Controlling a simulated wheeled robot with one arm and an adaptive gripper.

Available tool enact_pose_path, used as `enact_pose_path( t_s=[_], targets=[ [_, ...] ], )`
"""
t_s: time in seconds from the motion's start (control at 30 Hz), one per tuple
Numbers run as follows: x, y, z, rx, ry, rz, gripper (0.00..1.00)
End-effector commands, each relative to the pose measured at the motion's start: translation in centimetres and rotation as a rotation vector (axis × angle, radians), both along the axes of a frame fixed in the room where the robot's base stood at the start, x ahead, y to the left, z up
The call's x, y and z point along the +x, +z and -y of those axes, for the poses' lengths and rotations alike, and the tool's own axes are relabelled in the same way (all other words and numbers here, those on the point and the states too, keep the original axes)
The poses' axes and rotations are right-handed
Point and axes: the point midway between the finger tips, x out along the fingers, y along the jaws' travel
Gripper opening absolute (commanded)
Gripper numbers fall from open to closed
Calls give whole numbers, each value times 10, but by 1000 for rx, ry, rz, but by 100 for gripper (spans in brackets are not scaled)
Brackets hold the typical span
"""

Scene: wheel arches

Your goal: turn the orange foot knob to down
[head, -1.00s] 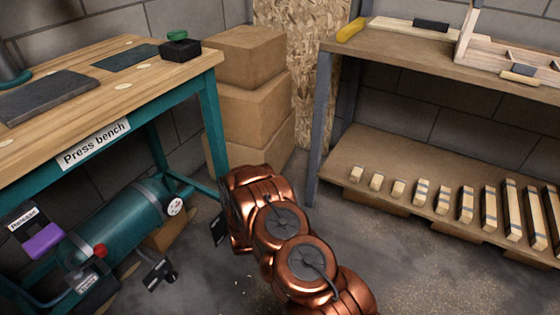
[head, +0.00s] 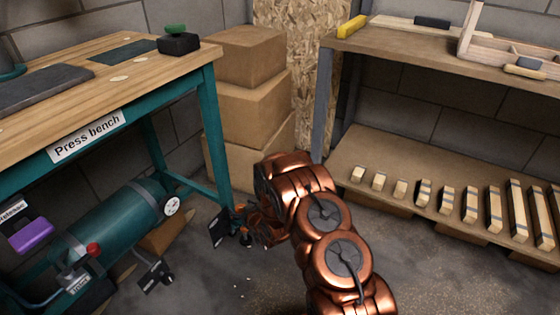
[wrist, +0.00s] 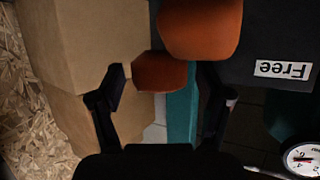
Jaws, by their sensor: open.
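In the wrist view the orange foot knob shows as two rounded orange lobes, a larger upper one (wrist: 200,28) and a smaller lower one between the fingers. It is beside a dark plate (wrist: 245,35) with a "Free" label, which reads upside down. My gripper (wrist: 160,78) is open, with one dark finger on each side of the lower lobe; whether either touches it I cannot tell. In the head view my copper arm reaches down near the bench leg. The gripper end there is small and partly hidden, beside a dark plate (head: 220,228) and small orange parts.
The Press bench (head: 90,138) with a teal tank (head: 125,222), a gauge and a purple control (head: 32,236) is at left. Stacked cardboard boxes (head: 245,100) stand behind the gripper. A shelf rack (head: 430,62) with wooden blocks is at right. Open floor lies in front.

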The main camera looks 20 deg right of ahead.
Motion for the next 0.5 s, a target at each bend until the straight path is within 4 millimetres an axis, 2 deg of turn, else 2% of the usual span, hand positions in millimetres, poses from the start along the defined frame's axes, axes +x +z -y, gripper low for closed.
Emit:
enact_pose_path(
  t_s=[0.5],
  targets=[
    [1, -1, 1, -1, 190, 4, 77]
  ],
)
